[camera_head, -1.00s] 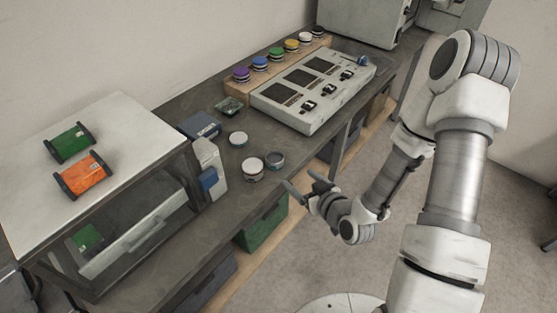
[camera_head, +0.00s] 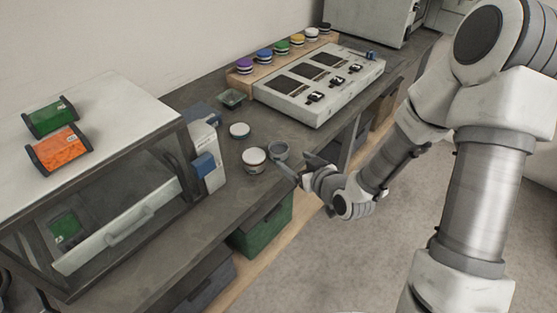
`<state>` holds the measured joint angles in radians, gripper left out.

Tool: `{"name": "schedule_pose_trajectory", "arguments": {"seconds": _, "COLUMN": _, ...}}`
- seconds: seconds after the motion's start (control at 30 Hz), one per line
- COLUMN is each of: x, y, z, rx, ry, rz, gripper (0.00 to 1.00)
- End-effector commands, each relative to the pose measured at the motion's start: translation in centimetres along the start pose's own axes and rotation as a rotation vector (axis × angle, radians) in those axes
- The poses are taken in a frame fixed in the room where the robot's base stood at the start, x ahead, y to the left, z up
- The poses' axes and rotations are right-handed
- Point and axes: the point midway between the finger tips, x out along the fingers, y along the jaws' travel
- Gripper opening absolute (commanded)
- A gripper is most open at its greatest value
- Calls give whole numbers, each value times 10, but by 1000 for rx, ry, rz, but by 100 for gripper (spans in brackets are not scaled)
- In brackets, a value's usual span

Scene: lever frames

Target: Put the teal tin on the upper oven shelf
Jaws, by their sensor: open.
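Two small round tins with pale lids stand on the dark bench in the head view: a rear tin (camera_head: 239,131) and a front tin (camera_head: 253,160).
Green (camera_head: 50,117) and orange (camera_head: 58,149) packs lie on the oven's top, and a green pack (camera_head: 65,228) shows inside. A white-and-blue unit (camera_head: 207,165) stands beside the oven. A grey control panel (camera_head: 318,82) and several coloured pucks occupy the bench's rear.

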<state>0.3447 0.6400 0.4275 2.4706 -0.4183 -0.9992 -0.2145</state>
Motion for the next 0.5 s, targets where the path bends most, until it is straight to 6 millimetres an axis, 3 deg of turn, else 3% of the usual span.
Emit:
{"name": "schedule_pose_trajectory", "arguments": {"seconds": 0.2, "x": 44, "y": -1, "z": 0, "rx": 1, "ry": 0, "rz": -3, "gripper": 84}}
{"name": "schedule_pose_trajectory", "arguments": {"seconds": 0.5, "x": 67, "y": 0, "z": -1, "rx": 0, "ry": -1, "rz": -2, "gripper": 84}}
